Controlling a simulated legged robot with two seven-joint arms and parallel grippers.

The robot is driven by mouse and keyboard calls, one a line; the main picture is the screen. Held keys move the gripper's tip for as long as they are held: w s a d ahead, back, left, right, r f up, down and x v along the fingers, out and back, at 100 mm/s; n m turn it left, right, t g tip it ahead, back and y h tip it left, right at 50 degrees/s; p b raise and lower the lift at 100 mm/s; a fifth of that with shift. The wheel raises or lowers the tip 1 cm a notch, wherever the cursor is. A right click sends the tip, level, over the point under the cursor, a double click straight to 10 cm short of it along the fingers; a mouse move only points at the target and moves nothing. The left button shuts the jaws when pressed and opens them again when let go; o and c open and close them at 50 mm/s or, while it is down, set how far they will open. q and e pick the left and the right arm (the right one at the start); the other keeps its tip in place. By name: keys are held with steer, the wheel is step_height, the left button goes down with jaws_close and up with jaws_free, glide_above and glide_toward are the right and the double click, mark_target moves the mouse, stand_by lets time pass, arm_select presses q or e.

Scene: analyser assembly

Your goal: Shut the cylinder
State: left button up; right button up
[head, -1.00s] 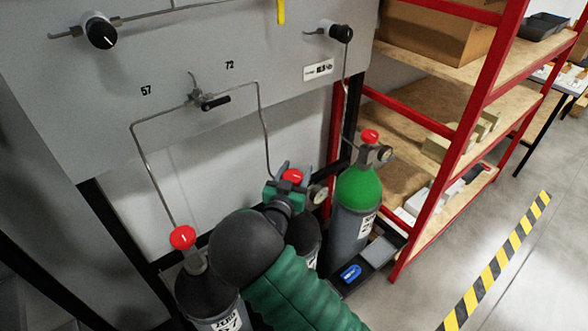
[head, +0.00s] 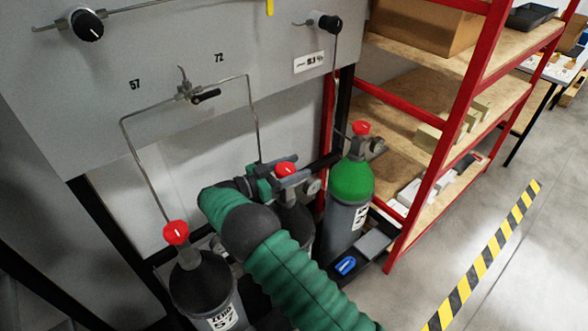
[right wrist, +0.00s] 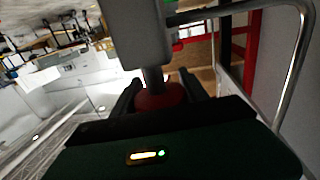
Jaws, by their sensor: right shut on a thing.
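Three gas cylinders stand below the grey panel: a dark left one (head: 207,290), a dark middle one (head: 299,228) and a green-topped right one (head: 350,181). Each has a red valve knob; the middle one's knob (head: 286,169) shows beside my right gripper (head: 281,182). My green right arm comes up from the bottom and hides part of the middle cylinder. In the right wrist view the red knob (right wrist: 160,97) sits between the two dark fingers of my right gripper (right wrist: 160,92), which is shut on it. My left gripper is out of view.
The left cylinder's red knob (head: 176,232) and the right one's knob (head: 361,128) flank the gripper. Thin pipes (head: 254,120) run down the panel (head: 120,110). A red-framed shelf (head: 440,150) stands at right. The floor by the striped tape (head: 490,255) is clear.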

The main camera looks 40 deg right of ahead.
steer(key=shift+r+m+g, duration=0.2)
steer(key=shift+m+g, duration=0.1)
steer(key=shift+g, duration=0.2)
steer(key=o, duration=1.4)
steer(key=shift+f, duration=0.1)
steer(key=shift+c, duration=0.2)
steer(key=shift+r, duration=0.3)
steer(key=s+a+r, duration=0.4)
steer(key=s+a, duration=0.5)
steer(key=s, duration=0.4)
steer(key=shift+r+p, duration=0.15)
steer(key=shift+p, duration=0.15)
steer(key=shift+s+d, duration=0.1)
